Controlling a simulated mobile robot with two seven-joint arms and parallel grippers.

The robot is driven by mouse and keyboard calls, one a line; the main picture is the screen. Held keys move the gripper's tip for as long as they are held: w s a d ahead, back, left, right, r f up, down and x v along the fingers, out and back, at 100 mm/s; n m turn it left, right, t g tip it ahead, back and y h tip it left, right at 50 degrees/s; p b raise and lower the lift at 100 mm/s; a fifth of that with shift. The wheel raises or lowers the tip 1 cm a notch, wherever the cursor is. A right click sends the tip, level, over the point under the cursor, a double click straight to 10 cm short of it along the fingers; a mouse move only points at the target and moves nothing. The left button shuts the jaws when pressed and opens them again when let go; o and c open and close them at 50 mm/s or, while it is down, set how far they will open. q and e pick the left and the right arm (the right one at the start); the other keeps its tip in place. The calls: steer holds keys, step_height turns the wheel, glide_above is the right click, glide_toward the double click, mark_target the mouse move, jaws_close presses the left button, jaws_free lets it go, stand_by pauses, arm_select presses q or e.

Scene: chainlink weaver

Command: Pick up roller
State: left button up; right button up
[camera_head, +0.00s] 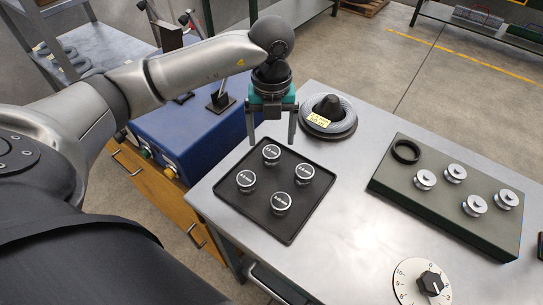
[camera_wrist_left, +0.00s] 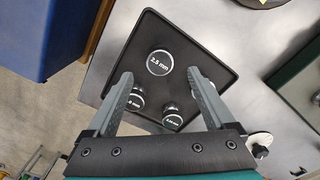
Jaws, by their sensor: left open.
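Several silver rollers with dark, size-labelled tops stand on a black square tray (camera_head: 240,211) on the metal table. The back roller (camera_head: 271,153) is nearest my left gripper (camera_head: 271,140), which points down over the tray's back edge with its fingers apart and empty. In the left wrist view this roller (camera_wrist_left: 160,62) reads "2.5 mm" and appears between and just past the open fingertips (camera_wrist_left: 160,77). The left roller (camera_head: 246,180), right roller (camera_head: 304,172) and front roller (camera_head: 281,202) stand apart from it. My right gripper is not in view.
A wire spool (camera_head: 345,120) with a yellow label stands behind the tray. A dark green block (camera_head: 400,180) holding a black ring and several silver wheels is at right. A dial (camera_head: 420,284) is at front. A blue box (camera_head: 190,135) is left of the table.

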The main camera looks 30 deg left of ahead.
mark_target(271, 151)
arm_select(q)
step_height(271, 151, down, 6)
steer(key=shift+w+a+f, duration=0.1)
steer(key=shift+w+f, duration=0.05)
steer(key=shift+f, duration=0.1)
jaws_close()
stand_by(0.8)
steer(key=shift+r, duration=0.1)
